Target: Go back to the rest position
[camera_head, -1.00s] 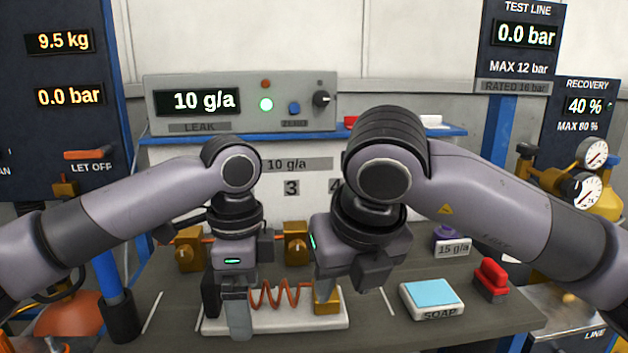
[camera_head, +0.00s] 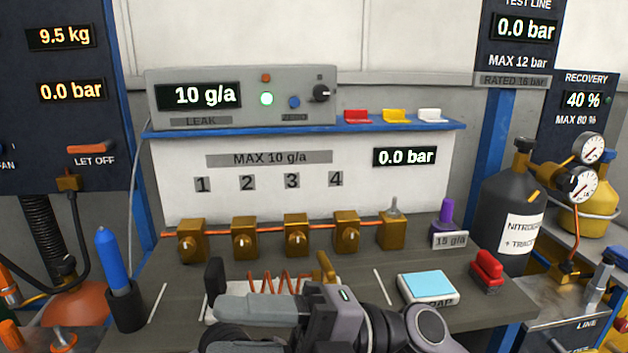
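My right gripper (camera_head: 245,308) lies low at the front of the bench, on an arm coming in from the right. Its pale fingers point left in front of the coil stand. Whether they are apart or together cannot be made out, and nothing is clearly seen in them. My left gripper cannot be made out. A dark rounded arm part shows at the bottom edge. The white coil stand (camera_head: 210,313) with its copper coil (camera_head: 262,283) and brass piece (camera_head: 326,268) is partly hidden behind my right gripper.
A soap block (camera_head: 428,287) and red clip (camera_head: 487,268) sit at the right of the bench. A blue-topped tool stands in a black holder (camera_head: 125,308) at the left. Several brass valves (camera_head: 245,240) line the back. A nitrogen cylinder (camera_head: 510,205) stands at the right.

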